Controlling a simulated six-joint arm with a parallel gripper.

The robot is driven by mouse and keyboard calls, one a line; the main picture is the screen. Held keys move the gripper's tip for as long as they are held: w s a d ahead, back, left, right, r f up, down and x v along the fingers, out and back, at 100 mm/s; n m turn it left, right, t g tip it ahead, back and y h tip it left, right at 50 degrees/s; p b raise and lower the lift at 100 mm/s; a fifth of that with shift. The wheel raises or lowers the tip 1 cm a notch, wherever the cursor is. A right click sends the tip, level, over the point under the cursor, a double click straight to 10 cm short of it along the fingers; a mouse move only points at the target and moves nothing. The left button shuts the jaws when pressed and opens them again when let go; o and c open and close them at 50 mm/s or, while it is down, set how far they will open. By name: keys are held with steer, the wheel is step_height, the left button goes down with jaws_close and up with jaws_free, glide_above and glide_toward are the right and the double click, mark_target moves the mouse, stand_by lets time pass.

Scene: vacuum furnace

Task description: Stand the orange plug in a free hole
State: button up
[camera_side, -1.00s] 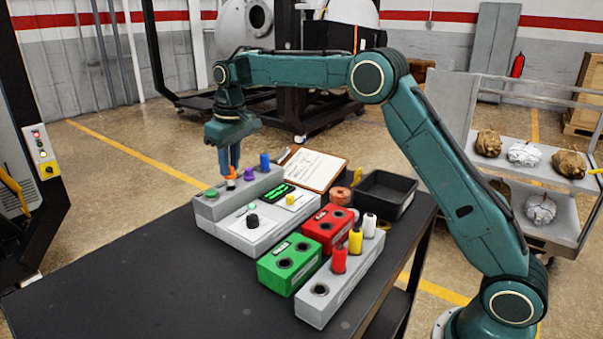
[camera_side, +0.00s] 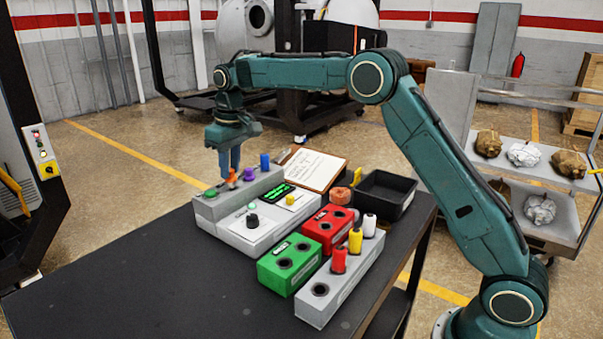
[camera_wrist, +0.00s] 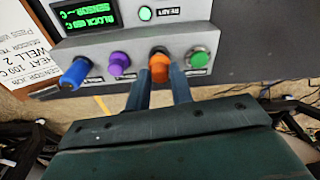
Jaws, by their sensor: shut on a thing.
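The orange plug (camera_side: 232,178) is upright at the rear grey block (camera_side: 222,207), between the green plug (camera_side: 210,193) and the purple plug (camera_side: 249,174). My gripper (camera_side: 232,166) points down from above and is shut on the orange plug. In the wrist view the orange plug (camera_wrist: 159,69) sits between my fingertips (camera_wrist: 160,76), in front of a dark hole ring. Its lower end is hidden, so I cannot tell how deep it is in the hole. A blue plug (camera_side: 265,161) stands at the block's far end.
A grey box with a green display (camera_side: 272,197) adjoins the block. The green block (camera_side: 289,263) and red block (camera_side: 328,228) have open holes. A front grey rack (camera_side: 345,290) holds red, yellow and white plugs, with one empty hole. A black tray (camera_side: 384,194) stands behind. The table's front left is clear.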

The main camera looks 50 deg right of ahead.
steer(key=shift+f, duration=1)
stand_by(0.9)
steer(key=o, duration=1.4)
steer(key=shift+o, duration=0.2)
steer(key=shift+r, duration=0.1)
steer(key=shift+r, duration=2.35)
steer(key=shift+r, duration=0.2)
